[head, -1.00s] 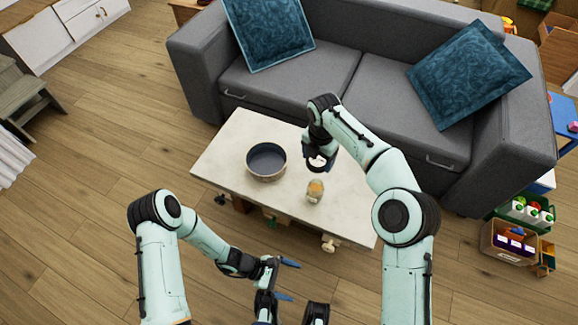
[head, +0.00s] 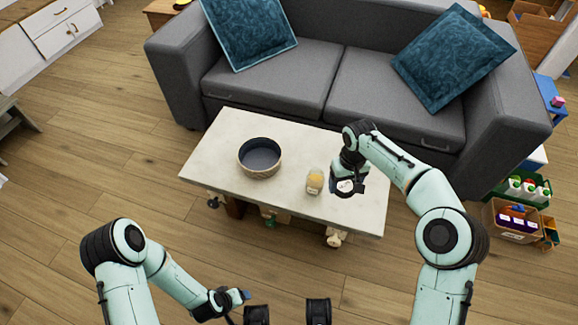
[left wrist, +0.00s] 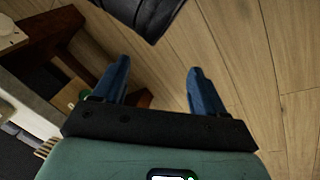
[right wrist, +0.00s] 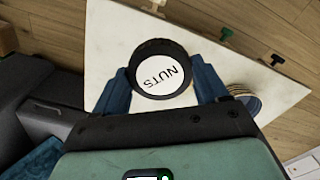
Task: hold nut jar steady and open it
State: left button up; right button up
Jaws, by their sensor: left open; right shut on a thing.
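The nut jar (head: 315,181), a small clear jar with tan contents, stands upright on the pale coffee table (head: 215,165). Its dark lid with a white NUTS label (right wrist: 160,76) is off the jar. My right gripper (right wrist: 162,82) is shut on the lid, one blue finger on each side. In the head view, the lid (head: 345,186) is just right of the jar, apart from it. My left gripper (left wrist: 158,72) is open and empty over the floor, in front of the table; only part of it shows at the bottom of the head view.
A dark-lined round bowl (head: 260,158) stands left of the jar on the table. A grey sofa (head: 270,85) with blue cushions is behind. Crates with bottles (head: 518,190) stand at the right.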

aim_at(315, 179)
jog(key=i+l+u, duration=0.1)
jog(key=i+u, duration=0.25)
jog(key=i+l+u, duration=0.1)
jog(key=u, duration=0.25)
jog(key=i+l+u, duration=0.2)
jog(key=u, duration=0.15)
